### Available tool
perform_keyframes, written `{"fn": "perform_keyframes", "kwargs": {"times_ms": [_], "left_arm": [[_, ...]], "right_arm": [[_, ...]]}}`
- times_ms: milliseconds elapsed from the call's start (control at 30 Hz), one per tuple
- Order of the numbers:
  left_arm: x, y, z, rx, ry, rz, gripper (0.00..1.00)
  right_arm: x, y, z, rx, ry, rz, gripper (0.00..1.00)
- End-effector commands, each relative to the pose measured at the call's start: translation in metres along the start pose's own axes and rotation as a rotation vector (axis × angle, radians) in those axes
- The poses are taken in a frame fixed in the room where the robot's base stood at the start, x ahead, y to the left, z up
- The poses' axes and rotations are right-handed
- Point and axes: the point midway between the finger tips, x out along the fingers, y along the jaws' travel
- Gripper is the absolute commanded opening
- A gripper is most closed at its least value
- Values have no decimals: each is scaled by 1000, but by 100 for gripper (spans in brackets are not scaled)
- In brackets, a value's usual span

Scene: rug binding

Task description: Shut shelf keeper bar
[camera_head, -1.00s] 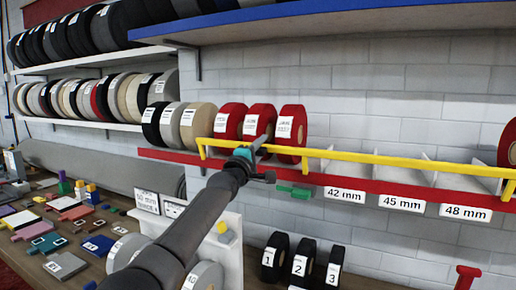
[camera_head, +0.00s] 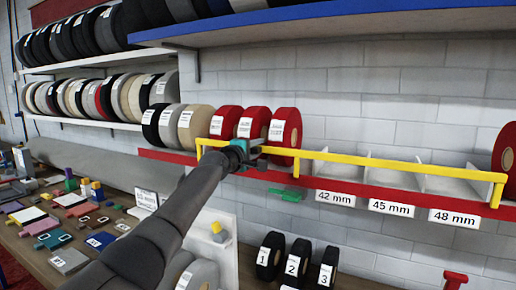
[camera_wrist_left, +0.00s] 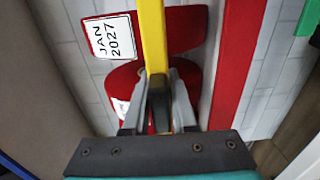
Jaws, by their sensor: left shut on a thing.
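The yellow keeper bar (camera_head: 400,165) runs along the front of the red-edged shelf (camera_head: 270,172), a little above its lip. It crosses in front of the red rolls (camera_head: 285,130) at its left part. My left gripper (camera_head: 248,149) is shut on the bar in front of these rolls. In the left wrist view, the fingers (camera_wrist_left: 158,105) close around the yellow bar (camera_wrist_left: 152,35), with a red roll (camera_wrist_left: 188,30) labelled JAN 2027 behind it. My right gripper is not in view.
A green tab (camera_head: 286,194) sits under the shelf lip. Empty white-divided bays (camera_head: 395,176) lie right of the red rolls. Black numbered rolls (camera_head: 297,258) stand below. A blue-edged shelf (camera_head: 300,18) hangs above. The bench (camera_head: 70,225) at left holds many small pieces.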

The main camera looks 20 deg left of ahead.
Motion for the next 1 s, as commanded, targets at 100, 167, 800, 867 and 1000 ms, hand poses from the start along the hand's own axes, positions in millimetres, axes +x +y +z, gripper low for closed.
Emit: {"fn": "perform_keyframes", "kwargs": {"times_ms": [100,167,800,867,1000], "left_arm": [[0,3,1,0,-1,7,34],[0,3,1,0,-1,6,41],[-11,0,1,1,-6,1,50],[-15,0,1,1,-6,1,50],[-26,0,0,2,-1,2,50]], "right_arm": [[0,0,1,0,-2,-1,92],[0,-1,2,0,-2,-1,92],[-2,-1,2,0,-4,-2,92],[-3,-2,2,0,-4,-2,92],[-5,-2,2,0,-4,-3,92]]}}
